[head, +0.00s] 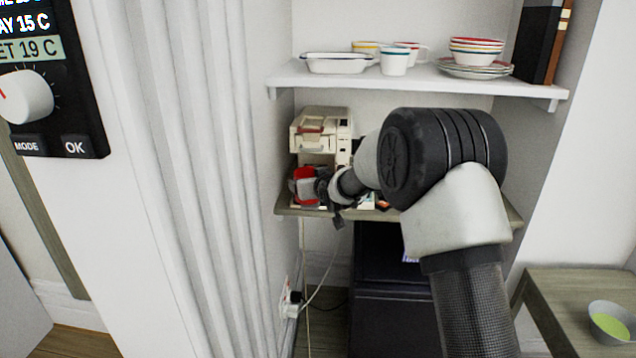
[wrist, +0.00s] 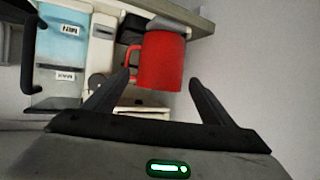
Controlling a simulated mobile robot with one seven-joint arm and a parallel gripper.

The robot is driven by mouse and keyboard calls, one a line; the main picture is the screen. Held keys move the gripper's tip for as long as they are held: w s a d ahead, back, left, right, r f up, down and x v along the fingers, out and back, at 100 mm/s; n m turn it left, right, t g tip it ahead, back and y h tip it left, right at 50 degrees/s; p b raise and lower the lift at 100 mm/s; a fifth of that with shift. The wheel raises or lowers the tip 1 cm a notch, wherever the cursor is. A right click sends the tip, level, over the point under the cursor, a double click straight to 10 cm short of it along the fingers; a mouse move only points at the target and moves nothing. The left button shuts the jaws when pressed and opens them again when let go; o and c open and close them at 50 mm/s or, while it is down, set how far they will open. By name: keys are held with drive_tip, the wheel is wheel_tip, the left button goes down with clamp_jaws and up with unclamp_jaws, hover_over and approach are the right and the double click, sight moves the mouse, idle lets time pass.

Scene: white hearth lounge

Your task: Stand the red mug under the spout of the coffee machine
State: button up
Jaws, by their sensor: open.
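The red mug (wrist: 162,62) is in the middle of the wrist view, which shows the scene upside down, with its handle on the picture's left. My gripper (wrist: 161,80) is open, with one fingertip towards each side of the mug. In the head view the red mug (head: 304,171) is partly hidden by my gripper, at the front left of the cream coffee machine (head: 318,127). The machine also shows behind the mug in the wrist view (wrist: 101,53). I cannot tell whether the fingers touch the mug, and the spout is not clear.
The coffee machine stands on a lower shelf (head: 290,211), partly hidden by my arm. An upper shelf (head: 420,86) above holds a white dish (head: 347,63), cups, bowls and plates. A fluted white wall is close on the left. A side table with a bowl (head: 611,322) is at lower right.

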drive_tip(key=v, duration=0.9)
